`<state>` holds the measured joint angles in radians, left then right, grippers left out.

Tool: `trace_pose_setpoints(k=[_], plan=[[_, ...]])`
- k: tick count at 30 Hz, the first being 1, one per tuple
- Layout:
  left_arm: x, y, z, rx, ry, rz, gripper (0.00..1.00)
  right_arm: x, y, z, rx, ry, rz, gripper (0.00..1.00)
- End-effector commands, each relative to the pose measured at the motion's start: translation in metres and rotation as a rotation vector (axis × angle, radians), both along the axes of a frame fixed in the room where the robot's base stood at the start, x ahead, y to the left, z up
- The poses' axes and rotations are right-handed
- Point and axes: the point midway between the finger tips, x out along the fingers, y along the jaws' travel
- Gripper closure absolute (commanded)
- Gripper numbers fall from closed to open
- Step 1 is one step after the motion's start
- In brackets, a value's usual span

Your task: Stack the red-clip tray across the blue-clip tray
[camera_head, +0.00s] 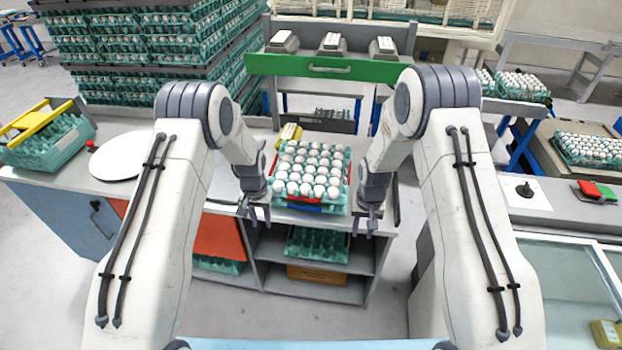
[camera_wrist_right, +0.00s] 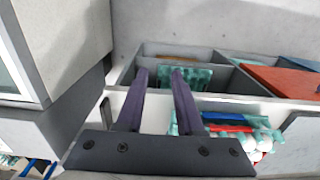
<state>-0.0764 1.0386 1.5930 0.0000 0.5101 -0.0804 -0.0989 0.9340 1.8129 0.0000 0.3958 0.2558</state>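I cannot tell whether one or two trays are stacked here. My left gripper (camera_head: 254,212) is open and empty, left of the tray. My right gripper (camera_head: 368,218) is open and empty, right of it; its fingers (camera_wrist_right: 160,75) show apart.
Shelves under the counter hold an empty teal tray (camera_head: 316,244) and a brown box (camera_head: 316,275). A white round plate (camera_head: 120,155) and a teal basket (camera_head: 45,145) stand at left. Tall egg-tray stacks (camera_head: 140,50) and a green-fronted rack (camera_head: 320,68) stand behind.

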Motion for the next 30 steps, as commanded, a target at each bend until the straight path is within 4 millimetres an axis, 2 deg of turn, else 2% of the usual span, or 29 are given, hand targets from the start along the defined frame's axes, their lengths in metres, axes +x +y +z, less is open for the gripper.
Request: trace_pose_setpoints(k=[9, 15, 21, 30], plan=[[0.000, 0.000, 0.000, 0.000, 0.000, 0.000, 0.64, 0.007, 0.000, 0.068, 0.001, -0.007, 0.000, 0.64], [0.000, 0.000, 0.000, 0.000, 0.000, 0.000, 0.64, 0.008, 0.000, 0.098, 0.000, -0.004, 0.000, 0.64], [0.000, 0.000, 0.000, 0.000, 0.000, 0.000, 0.64, 0.008, 0.000, 0.109, 0.000, -0.002, 0.000, 0.64], [0.000, 0.000, 0.000, 0.000, 0.000, 0.000, 0.64, 0.008, 0.000, 0.109, 0.000, -0.002, 0.000, 0.64]])
